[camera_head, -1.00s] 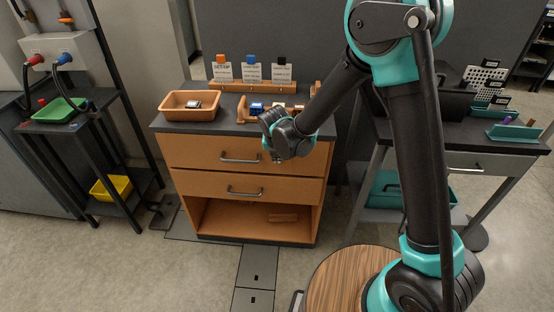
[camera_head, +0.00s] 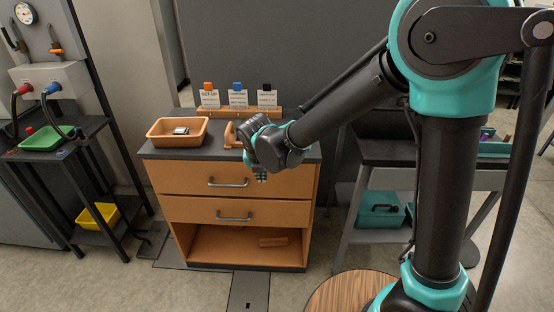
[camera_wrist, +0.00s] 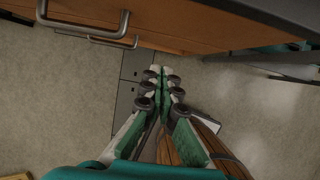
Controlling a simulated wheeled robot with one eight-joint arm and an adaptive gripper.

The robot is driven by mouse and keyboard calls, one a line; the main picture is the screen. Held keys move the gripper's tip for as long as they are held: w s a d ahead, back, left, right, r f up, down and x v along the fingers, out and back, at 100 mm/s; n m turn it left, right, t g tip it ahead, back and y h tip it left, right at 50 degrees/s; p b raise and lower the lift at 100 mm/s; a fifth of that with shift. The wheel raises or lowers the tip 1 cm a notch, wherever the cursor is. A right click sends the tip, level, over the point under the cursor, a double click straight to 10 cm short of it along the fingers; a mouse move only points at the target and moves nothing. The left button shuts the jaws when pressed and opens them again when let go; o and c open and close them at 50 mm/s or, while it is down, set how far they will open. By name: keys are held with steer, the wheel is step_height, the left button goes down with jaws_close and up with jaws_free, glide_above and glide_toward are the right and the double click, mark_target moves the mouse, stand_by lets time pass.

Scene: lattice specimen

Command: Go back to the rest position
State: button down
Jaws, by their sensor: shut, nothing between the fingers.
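My gripper (camera_wrist: 164,78) is shut and empty in the wrist view. Its fingers point down, with the floor beyond them and the drawer front close by. In the head view my gripper (camera_head: 261,176) hangs in front of the upper drawer of the wooden cabinet (camera_head: 250,187). My wrist and forearm cover part of the cabinet top behind them.
An orange tray (camera_head: 160,139) with a small item in it stands on the cabinet's left. Drawer handles (camera_head: 228,183) stick out near my gripper. A black stand with a green tray (camera_head: 42,141) is at left. A grey bench (camera_head: 372,152) is at right.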

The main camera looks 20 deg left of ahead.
steer(key=w+d+r+m, duration=0.1)
steer(key=w+d+m, duration=0.2)
steer(key=d+m, duration=1.9)
steer(key=s+d+f+m, duration=0.1)
steer(key=s+d+m, duration=0.2)
steer(key=d+m, duration=0.2)
steer(key=s+d+f+m, duration=0.1)
steer(key=s+d+m, duration=0.3)
steer(key=d, duration=0.5)
steer(key=s+d+f+m+h, duration=0.1)
steer(key=s+d+m, duration=0.2)
steer(key=d+m, duration=0.3)
steer(key=shift+s+d+m, duration=0.3)
steer(key=shift+d+m, duration=0.1)
steer(key=shift+d, duration=0.15)
